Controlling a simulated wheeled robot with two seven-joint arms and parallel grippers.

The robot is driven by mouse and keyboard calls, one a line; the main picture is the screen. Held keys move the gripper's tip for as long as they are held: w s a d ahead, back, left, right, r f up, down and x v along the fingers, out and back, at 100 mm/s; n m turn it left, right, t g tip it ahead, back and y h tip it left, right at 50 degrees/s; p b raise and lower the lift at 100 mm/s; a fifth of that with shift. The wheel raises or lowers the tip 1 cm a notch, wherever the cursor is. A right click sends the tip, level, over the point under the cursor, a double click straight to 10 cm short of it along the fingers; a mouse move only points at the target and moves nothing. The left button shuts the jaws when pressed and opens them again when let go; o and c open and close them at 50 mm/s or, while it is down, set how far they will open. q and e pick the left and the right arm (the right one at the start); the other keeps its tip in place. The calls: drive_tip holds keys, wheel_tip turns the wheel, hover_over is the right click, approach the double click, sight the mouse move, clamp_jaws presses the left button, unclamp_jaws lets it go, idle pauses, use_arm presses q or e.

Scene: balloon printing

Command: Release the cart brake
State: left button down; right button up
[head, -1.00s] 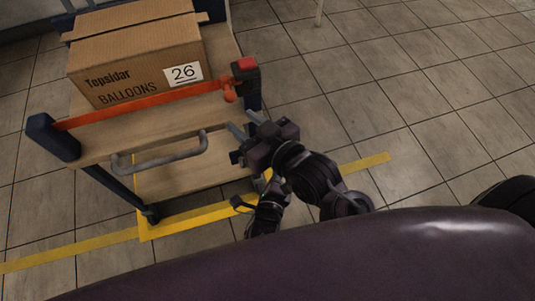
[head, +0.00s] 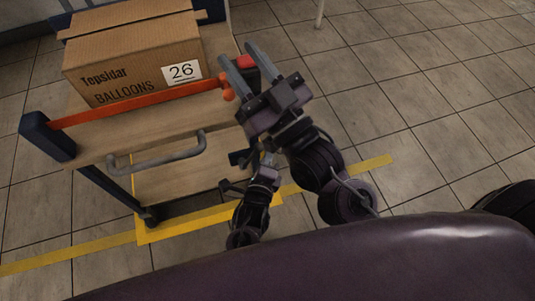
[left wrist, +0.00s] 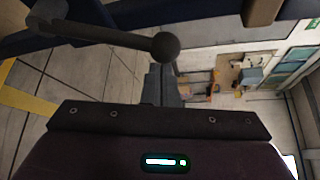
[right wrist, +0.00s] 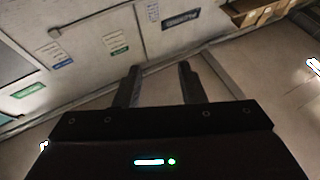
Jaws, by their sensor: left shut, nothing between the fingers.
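The cart (head: 165,135) stands at the left in the head view, with a grey handle (head: 165,157) on its near side. In the left wrist view a dark lever with a round ball knob (left wrist: 165,46) crosses the top. The shut, empty fingers of my left gripper (left wrist: 164,72) lie just below the knob in the picture; I cannot tell whether they touch it. In the head view my left arm is low beside the cart, partly hidden. My right gripper (head: 242,62) is open and empty, raised over the cart's right corner; its fingers also show in the right wrist view (right wrist: 160,80).
A cardboard balloon box (head: 135,60) sits on the cart's top behind an orange bar (head: 140,105). Yellow tape (head: 65,256) marks the floor.

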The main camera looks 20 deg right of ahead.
sight(259, 149)
use_arm(q)
drive_tip(key=shift+a+r, duration=0.1)
drive_tip(key=shift+a, duration=0.05)
idle(0.3)
